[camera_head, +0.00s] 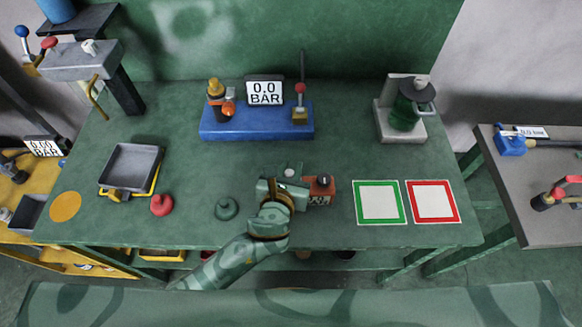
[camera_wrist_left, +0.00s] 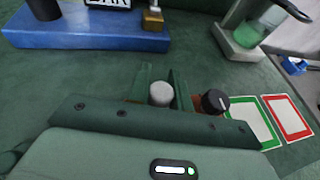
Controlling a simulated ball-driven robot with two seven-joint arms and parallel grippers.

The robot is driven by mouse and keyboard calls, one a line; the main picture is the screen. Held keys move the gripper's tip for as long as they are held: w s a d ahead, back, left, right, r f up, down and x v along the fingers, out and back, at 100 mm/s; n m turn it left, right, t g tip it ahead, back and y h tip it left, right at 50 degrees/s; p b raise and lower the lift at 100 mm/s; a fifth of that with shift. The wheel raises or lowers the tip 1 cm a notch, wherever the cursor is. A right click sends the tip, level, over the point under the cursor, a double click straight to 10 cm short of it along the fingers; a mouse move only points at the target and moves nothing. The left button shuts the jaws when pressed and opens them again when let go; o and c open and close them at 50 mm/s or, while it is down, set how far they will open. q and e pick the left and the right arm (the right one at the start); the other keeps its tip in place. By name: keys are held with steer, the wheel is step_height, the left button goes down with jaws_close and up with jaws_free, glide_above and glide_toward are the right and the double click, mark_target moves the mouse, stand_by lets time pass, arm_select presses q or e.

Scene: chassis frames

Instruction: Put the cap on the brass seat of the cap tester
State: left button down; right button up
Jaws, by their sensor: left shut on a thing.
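My left gripper (camera_head: 287,190) is over the front middle of the green table. It is shut on a small pale grey round cap, which shows between the fingers in the left wrist view (camera_wrist_left: 161,93). The cap tester has a blue base (camera_head: 257,131) at the back middle, with a display reading 0.0 BAR (camera_head: 264,91). A brass block (camera_head: 299,114) sits at its right end, below a red knob and upright rod; it also shows in the left wrist view (camera_wrist_left: 152,20). The gripper and cap are in front of the tester, apart from it. My right gripper is not in view.
A small red-brown box (camera_head: 320,187) with a black knob (camera_wrist_left: 215,101) stands just right of the gripper. Green (camera_head: 379,217) and red (camera_head: 433,216) framed squares lie further right. A green stopper (camera_head: 227,208), red stopper (camera_head: 161,205) and grey tray (camera_head: 131,168) are left.

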arm_select(q)
steer(key=shift+f, duration=0.35)
steer(key=c, duration=1.3)
jaws_free()
steer(key=shift+r, duration=0.3)
steer(key=p+v, duration=0.1)
steer(key=v, duration=0.5)
steer(key=p+v, duration=0.1)
steer(key=v, duration=0.5)
steer(key=shift+r, duration=0.3)
